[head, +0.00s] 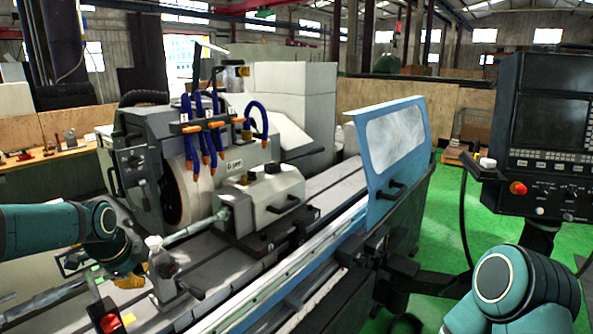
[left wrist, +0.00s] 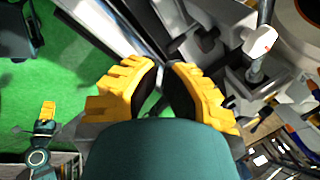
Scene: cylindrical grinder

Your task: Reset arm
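My left arm comes in from the left in the head view, over the near side of the grinder's bed (head: 240,285). Its yellow-fingered left gripper (head: 130,279) is partly hidden there, beside a grey-white machine unit with a rounded top (head: 160,268). In the left wrist view the two yellow fingers of the left gripper (left wrist: 165,72) stand apart with nothing between them. My right arm shows at the lower right of the head view, its gripper out of frame. A small yellow-tipped right gripper (left wrist: 46,112) shows in the left wrist view, too small to read.
The grinder's wheel head (head: 170,165) with blue coolant hoses (head: 205,130) stands behind the bed. A blue-framed door (head: 392,150) and a control panel (head: 545,125) stand to the right.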

